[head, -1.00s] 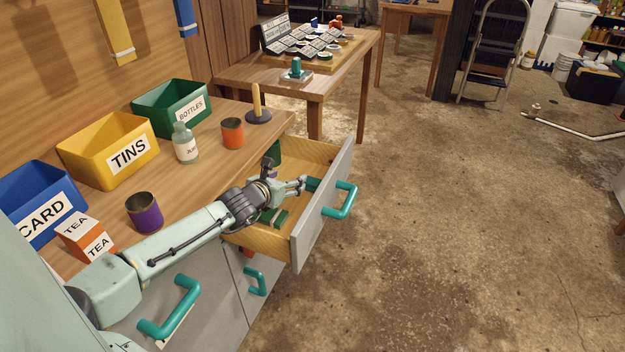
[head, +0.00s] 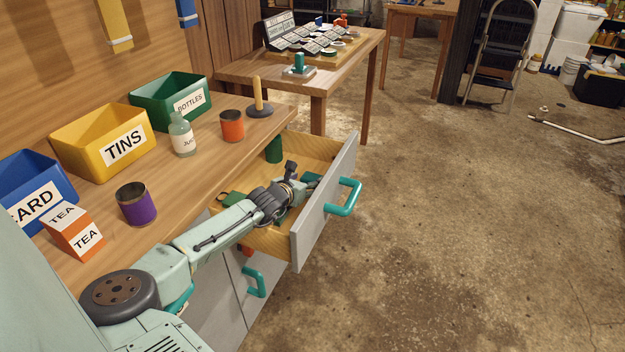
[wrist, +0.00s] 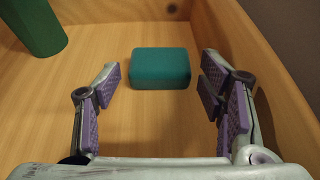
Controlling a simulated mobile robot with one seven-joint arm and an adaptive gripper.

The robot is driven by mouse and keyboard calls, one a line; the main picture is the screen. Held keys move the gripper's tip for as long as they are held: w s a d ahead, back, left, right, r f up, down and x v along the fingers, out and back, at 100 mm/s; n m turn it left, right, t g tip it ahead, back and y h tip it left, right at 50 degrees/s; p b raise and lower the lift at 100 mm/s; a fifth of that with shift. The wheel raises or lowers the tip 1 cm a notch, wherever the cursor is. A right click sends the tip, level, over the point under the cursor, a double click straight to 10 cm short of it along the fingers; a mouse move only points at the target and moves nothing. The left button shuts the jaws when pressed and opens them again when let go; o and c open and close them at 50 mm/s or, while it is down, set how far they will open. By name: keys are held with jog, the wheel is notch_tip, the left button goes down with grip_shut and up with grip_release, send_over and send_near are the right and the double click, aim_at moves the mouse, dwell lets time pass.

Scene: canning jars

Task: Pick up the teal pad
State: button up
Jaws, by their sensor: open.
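The teal pad (wrist: 161,68) is a small rounded block lying on the wooden drawer floor, in the upper middle of the wrist view. My gripper (wrist: 160,84) is open and empty, its purple-padded fingers spread to the left and right. The pad lies between the finger lines, slightly beyond the tips, with a gap on each side. I cannot tell the height of the fingers above the floor. In the head view my arm reaches into the open drawer (head: 325,205), and my wrist hides much of the gripper.
A dark green object (wrist: 34,24) stands in the drawer's corner; it also shows in the head view (head: 274,151). Another green item (head: 230,198) lies in the drawer by my arm. The drawer walls are close. Jars, a TEA box (head: 72,231) and bins stand on the counter.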

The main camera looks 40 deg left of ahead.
aim_at(311, 178)
jog(key=shift+x, duration=1.85)
jog(key=shift+f, duration=0.1)
jog(key=shift+c, duration=0.5)
jog(key=c, duration=0.6)
